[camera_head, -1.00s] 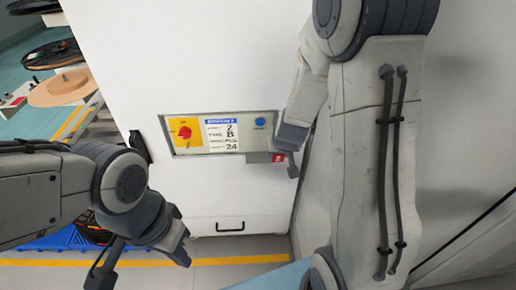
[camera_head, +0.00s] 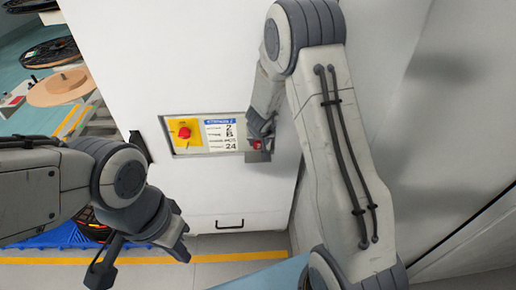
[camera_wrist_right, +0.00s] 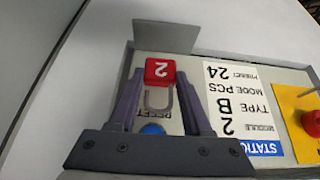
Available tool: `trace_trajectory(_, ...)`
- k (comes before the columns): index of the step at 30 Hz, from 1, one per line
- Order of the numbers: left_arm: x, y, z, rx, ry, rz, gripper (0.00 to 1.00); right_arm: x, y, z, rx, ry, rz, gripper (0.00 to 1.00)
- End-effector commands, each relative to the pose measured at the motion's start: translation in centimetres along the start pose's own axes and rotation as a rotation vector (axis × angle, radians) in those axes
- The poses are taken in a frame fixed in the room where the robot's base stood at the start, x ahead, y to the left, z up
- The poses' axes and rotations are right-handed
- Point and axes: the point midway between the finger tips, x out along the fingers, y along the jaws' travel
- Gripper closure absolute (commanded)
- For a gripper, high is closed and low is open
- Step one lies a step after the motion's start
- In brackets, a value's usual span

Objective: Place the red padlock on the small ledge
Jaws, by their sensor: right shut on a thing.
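The red padlock (camera_wrist_right: 159,70), marked with a 2, is between the fingertips of my right gripper (camera_wrist_right: 161,78) in the right wrist view. The gripper is shut on it, and its grey shackle (camera_wrist_right: 159,102) points back toward the gripper. The small grey ledge (camera_wrist_right: 165,37) is just beyond the padlock; I cannot tell whether they touch. In the head view my right gripper (camera_head: 262,140) is at the panel's lower right corner and partly hides the padlock (camera_head: 257,144) and the ledge (camera_head: 259,157). My left gripper (camera_head: 182,246) hangs low, away from the panel; its jaw opening is unclear.
The panel has a red knob on a yellow plate (camera_head: 184,132), a white label (camera_head: 221,135) and a blue button (camera_wrist_right: 153,129). A cabinet drawer handle (camera_head: 230,224) is below. A blue pallet (camera_head: 50,238) is at the lower left, reels at the upper left.

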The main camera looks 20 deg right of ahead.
Motion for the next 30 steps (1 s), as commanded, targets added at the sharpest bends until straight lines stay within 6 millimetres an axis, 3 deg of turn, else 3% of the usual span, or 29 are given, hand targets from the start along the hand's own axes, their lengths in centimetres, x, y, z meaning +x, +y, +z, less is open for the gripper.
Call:
trace_trajectory(5, 0.1, 0.0, 0.0, 0.0, 0.0, 0.0, 1.0, 1.0, -0.4, -0.2, 0.001, 0.001, 0.0, 1.0)
trace_trajectory(14, 3.7, -0.3, 0.2, 0.0, 0.0, 0.0, 1.0, 4.2, -0.4, 1.8, 0.001, 0.001, 0.001, 1.0)
trace_trajectory(27, 4.0, -0.3, 0.2, 0.0, 0.0, 0.0, 1.0, 4.5, -0.3, 1.9, 0.0, 0.001, 0.001, 1.0)
trace_trajectory(28, 3.8, -0.3, 0.2, 0.0, 0.0, 0.0, 1.0, 4.4, -0.3, 1.9, 0.0, 0.001, 0.001, 0.4)
trace_trajectory(30, 3.8, -0.3, 0.2, 0.0, 0.0, 0.0, 1.0, 4.4, -0.3, 1.9, 0.0, 0.0, 0.001, 0.21)
